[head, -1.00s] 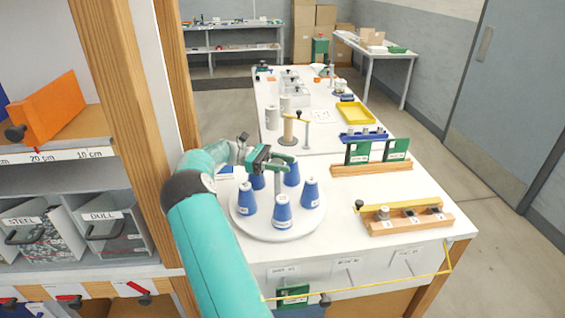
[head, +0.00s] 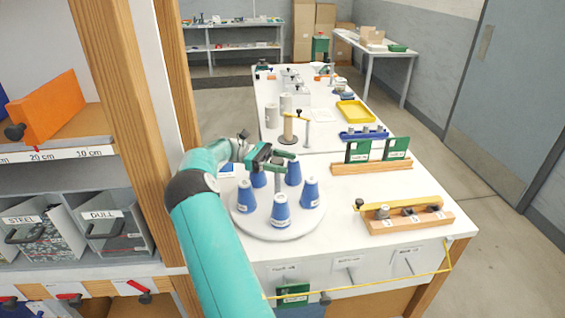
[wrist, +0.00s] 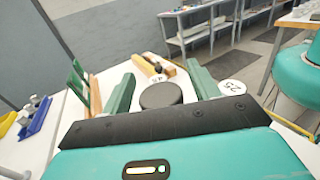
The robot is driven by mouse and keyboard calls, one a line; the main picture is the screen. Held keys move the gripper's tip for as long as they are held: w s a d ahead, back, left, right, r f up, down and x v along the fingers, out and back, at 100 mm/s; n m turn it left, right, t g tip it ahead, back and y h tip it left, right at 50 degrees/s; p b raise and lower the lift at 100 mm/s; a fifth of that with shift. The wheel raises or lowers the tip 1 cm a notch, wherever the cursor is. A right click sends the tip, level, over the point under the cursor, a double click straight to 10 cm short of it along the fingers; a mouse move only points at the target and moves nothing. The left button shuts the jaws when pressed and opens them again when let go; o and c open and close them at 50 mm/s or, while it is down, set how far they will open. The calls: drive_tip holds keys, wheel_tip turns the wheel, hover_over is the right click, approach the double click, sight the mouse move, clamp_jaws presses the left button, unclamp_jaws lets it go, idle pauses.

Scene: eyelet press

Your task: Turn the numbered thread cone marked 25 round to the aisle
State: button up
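A round white turntable (head: 245,228) stands on the near table with several blue cones on it, one of them a front cone (head: 280,212). A grey post (head: 278,182) rises from its middle. In the wrist view, the cone top marked 25 (wrist: 232,87) lies just right of the right finger; a second numbered top (wrist: 157,78) lies beyond the knob. I cannot read the cone numbers in the head view. My gripper (head: 275,160) is over the turntable's middle, open; in the wrist view a black round knob (wrist: 160,95) shows between its fingers, with gaps visible.
Right of the turntable are a wooden block with a yellow bar (head: 410,218) and a wooden rack with green plates (head: 372,166). A shelf unit with a wooden post (head: 118,120) stands close on the left.

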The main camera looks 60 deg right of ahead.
drive_tip(key=shift+r, duration=0.35)
wheel_tip(320, 180, up, 2)
drive_tip(key=shift+r, duration=0.25)
drive_tip(key=s+a+r, duration=0.7)
drive_tip(key=a+r, duration=0.2)
drive_tip(key=a, duration=0.2)
drive_tip(key=shift+s+a+r, duration=0.35)
drive_tip(key=shift+a+r, duration=0.05)
